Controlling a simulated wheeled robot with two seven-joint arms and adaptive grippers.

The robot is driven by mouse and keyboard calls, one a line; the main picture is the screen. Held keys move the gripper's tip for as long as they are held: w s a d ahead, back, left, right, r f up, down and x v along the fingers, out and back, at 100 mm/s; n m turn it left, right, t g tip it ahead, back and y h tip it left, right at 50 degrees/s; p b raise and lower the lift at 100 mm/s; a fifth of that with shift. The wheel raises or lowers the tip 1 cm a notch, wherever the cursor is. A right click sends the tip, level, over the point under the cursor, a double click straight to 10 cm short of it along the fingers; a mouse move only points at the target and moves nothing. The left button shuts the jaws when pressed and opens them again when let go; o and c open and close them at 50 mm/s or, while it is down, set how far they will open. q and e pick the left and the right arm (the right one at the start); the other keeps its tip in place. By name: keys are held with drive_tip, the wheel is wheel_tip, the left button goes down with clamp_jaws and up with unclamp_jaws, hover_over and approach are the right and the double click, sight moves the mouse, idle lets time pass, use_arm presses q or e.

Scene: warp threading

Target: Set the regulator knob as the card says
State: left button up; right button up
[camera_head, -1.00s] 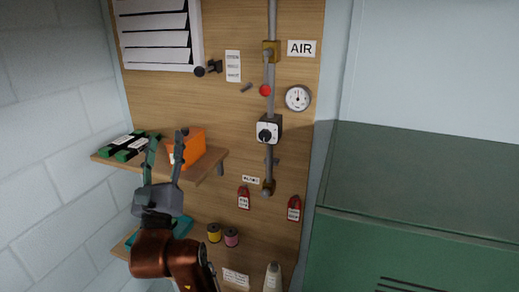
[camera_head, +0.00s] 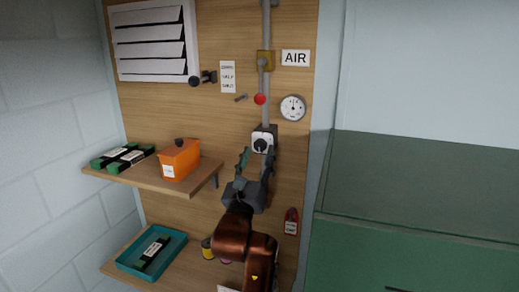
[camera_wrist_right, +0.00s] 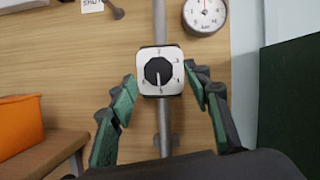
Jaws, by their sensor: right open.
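The regulator is a white square dial plate with a black round knob (camera_head: 260,146) on the grey vertical pipe. In the right wrist view the knob (camera_wrist_right: 159,71) has a white pointer mark directed straight down, toward a digit that looks like 5. Small digits ring the plate. My right gripper (camera_head: 257,160) is open, its green-padded fingers at the dial's lower left and right; in the wrist view they flank the plate, apart from the knob. A white card (camera_head: 228,77) hangs upper left, its print too small to read surely. My left gripper is out of view.
A pressure gauge (camera_head: 292,107) and AIR sign (camera_head: 295,57) are right of the pipe. A red ball-ended lever (camera_head: 259,99) sits above the dial. A shelf (camera_head: 190,190) with an orange box (camera_head: 179,160) is left.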

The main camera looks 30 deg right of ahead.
drive_tip(key=shift+w+d+r, duration=0.2)
drive_tip(key=shift+w+d, duration=0.15)
drive_tip(key=shift+w, duration=0.05)
drive_tip(key=c, duration=1.2)
